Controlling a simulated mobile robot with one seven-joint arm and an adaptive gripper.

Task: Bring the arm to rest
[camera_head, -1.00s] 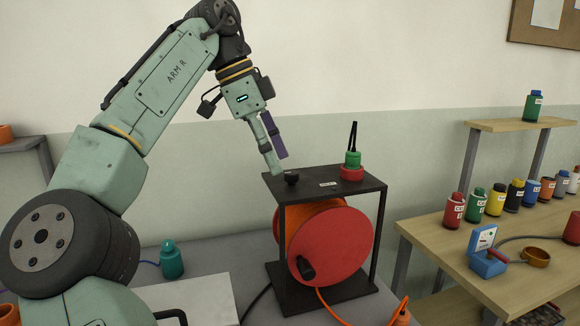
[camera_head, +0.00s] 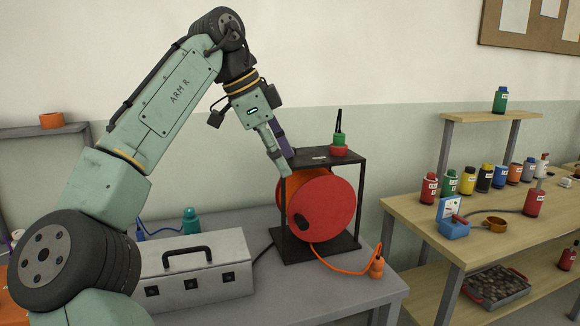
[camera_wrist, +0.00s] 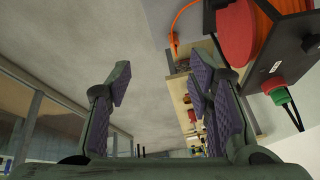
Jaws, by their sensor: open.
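My arm (camera_head: 165,95) is raised and bent in the head view, with the forearm slanting down to the right. My gripper (camera_head: 286,164) hangs at its end, open and empty, with one pale green and one purple finger showing. In the picture its tips overlap the left front corner of a black stand (camera_head: 352,178); I cannot tell the gap between them. In the wrist view my gripper (camera_wrist: 163,85) has its purple pads well apart and nothing between them. The stand's red reel (camera_wrist: 234,32) is at the upper right there.
The stand holds the red reel (camera_head: 322,211) and a green-and-red plug (camera_head: 338,145) on top. A grey case (camera_head: 195,277) lies on the grey bench (camera_head: 325,285). A wooden bench (camera_head: 410,213) with several bottles is at the right.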

